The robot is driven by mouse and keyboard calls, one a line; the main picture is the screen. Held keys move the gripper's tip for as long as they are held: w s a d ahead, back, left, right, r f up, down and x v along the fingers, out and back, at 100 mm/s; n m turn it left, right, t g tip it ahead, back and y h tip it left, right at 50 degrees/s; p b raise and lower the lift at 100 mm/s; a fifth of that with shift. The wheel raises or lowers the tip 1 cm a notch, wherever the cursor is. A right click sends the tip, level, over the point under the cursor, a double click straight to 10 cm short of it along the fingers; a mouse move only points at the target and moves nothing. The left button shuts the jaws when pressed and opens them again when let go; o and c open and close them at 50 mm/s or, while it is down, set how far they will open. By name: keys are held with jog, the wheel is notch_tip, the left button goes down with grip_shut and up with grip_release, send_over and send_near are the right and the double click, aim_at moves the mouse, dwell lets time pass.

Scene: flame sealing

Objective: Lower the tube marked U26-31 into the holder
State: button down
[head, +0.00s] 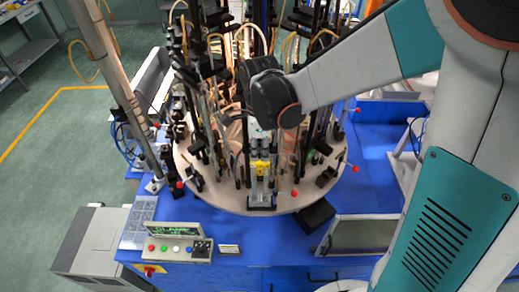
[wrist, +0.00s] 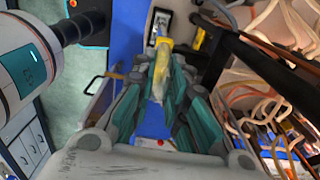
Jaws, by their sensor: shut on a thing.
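My gripper (wrist: 160,72) is shut on a slim, clear, yellowish tube (wrist: 159,84) in the wrist view. The tube shows between the teal fingers, and its marking cannot be read. The holder, with a yellow clamp (head: 263,160), stands upright at the front edge of the round table in the head view. A yellow part (wrist: 163,46) also shows just beyond my fingertips in the wrist view. In the head view my wrist is above the holder and hides most of my gripper. I cannot tell whether the tube touches the holder.
The round table (head: 228,192) carries several black stands, clamps and looping hoses close around my arm. Red-tipped levers (head: 295,194) stick out near its rim. A control panel (head: 178,244) with coloured buttons is at the front left. A black post (wrist: 235,45) runs close to my fingers.

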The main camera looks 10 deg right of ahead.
jog(key=shift+f+b, duration=1)
jog(key=shift+f, duration=0.1)
jog(key=c, duration=1.5)
grip_release()
jog(key=shift+r, duration=0.15)
jog(key=shift+r+p, duration=1.45)
jog(key=shift+r, duration=0.75)
notch_tip(320, 180, up, 12)
jog(key=shift+s, duration=0.1)
jog(key=shift+d, duration=0.1)
